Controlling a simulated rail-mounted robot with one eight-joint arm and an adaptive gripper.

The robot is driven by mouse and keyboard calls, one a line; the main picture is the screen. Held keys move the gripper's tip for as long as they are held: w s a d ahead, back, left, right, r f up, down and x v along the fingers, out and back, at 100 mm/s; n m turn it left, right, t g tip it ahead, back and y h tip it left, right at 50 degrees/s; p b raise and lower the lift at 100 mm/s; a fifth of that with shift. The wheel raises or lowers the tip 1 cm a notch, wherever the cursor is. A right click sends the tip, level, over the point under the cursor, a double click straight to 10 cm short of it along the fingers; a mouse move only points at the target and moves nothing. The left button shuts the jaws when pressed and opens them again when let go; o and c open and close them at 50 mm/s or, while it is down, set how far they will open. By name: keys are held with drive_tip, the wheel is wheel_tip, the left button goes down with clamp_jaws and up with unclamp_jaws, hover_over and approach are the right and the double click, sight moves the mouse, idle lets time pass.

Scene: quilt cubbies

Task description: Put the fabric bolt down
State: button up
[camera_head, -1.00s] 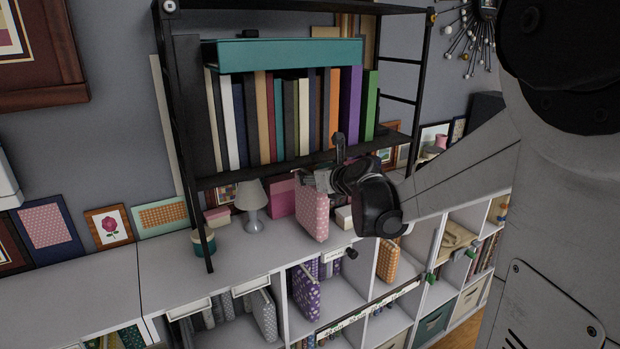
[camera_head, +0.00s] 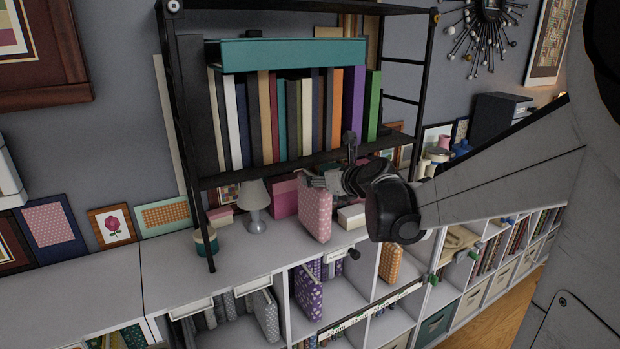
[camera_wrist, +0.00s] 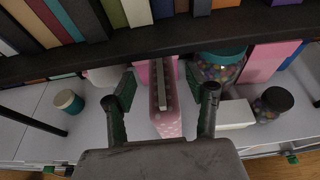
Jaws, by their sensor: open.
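The pink dotted fabric bolt (camera_head: 316,214) stands upright on the white cabinet top, under the black shelf. My gripper (camera_head: 322,182) is at its upper end. In the wrist view the bolt (camera_wrist: 168,124) lies between the two spread fingers of my gripper (camera_wrist: 168,90), with a visible gap on each side. The fingers are open and not closed on it. The bolt's lower edge appears to rest on the cabinet top.
The black shelf (camera_head: 300,166) with upright books is close above my gripper. A white lamp (camera_head: 255,205) and pink boxes (camera_head: 284,198) stand left of the bolt, a white box (camera_head: 351,216) right. Cubbies below hold other bolts, including a purple one (camera_head: 308,292).

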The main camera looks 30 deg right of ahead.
sight(314, 175)
drive_tip(key=shift+o, duration=0.4)
drive_tip(key=v, duration=0.8)
drive_tip(key=shift+s, duration=0.25)
drive_tip(key=shift+r, duration=0.15)
drive_tip(key=x, duration=0.4)
drive_tip(key=p+x, duration=0.1)
drive_tip(key=x, duration=0.1)
drive_tip(key=shift+w+d+f, duration=0.15)
drive_tip(key=shift+d+f, duration=0.05)
drive_tip(key=shift+f, duration=0.2)
drive_tip(key=shift+b+x, duration=0.6)
drive_tip(key=shift+x, duration=2.3)
drive_tip(key=shift+a+r, duration=0.15)
clamp_jaws()
